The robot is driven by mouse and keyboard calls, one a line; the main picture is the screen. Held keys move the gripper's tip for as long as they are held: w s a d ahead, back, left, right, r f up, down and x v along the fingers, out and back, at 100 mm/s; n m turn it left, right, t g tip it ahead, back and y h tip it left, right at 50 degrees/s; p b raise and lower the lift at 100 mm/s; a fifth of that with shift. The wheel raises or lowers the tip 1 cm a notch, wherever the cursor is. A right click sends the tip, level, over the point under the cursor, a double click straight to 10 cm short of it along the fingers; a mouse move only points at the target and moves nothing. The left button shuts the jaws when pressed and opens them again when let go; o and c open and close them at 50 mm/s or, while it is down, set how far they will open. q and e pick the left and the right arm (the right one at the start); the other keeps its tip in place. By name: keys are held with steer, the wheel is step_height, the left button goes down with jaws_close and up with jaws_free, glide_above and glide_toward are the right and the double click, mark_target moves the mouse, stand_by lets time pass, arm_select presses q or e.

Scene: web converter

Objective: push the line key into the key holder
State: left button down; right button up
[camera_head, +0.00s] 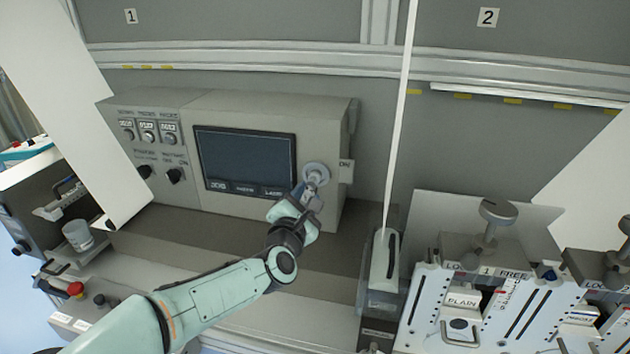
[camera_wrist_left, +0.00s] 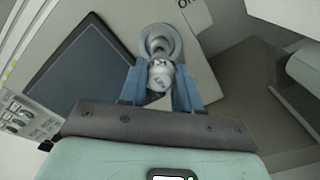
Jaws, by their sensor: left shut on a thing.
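The key holder (camera_head: 316,174) is a round silver disc on the front of the grey console, right of its dark screen. It also shows in the left wrist view (camera_wrist_left: 160,42). My left gripper (camera_head: 308,192) is right in front of it. In the left wrist view, its blue fingers (camera_wrist_left: 161,88) are shut on a silver, rounded piece, the line key (camera_wrist_left: 161,75). The key's far end meets or overlaps the holder; how deep it sits is hidden. My right gripper is not in view.
The grey console (camera_head: 240,112) has a dark screen (camera_head: 245,160) and several knobs to its left. White web (camera_head: 397,130) hangs right of the console. A slitter unit with clamp knobs (camera_head: 497,211) stands at the right. A red button (camera_head: 75,288) is at lower left.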

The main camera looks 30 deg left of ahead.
arm_select(q)
steer(key=shift+b+v, duration=0.45)
steer(key=shift+v, duration=0.6)
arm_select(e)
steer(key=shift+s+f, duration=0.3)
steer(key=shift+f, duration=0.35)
arm_select(q)
steer(key=shift+b+v, duration=0.6)
steer(key=shift+v, duration=0.2)
steer(key=shift+b+v, duration=0.45)
steer(key=shift+v, duration=0.7)
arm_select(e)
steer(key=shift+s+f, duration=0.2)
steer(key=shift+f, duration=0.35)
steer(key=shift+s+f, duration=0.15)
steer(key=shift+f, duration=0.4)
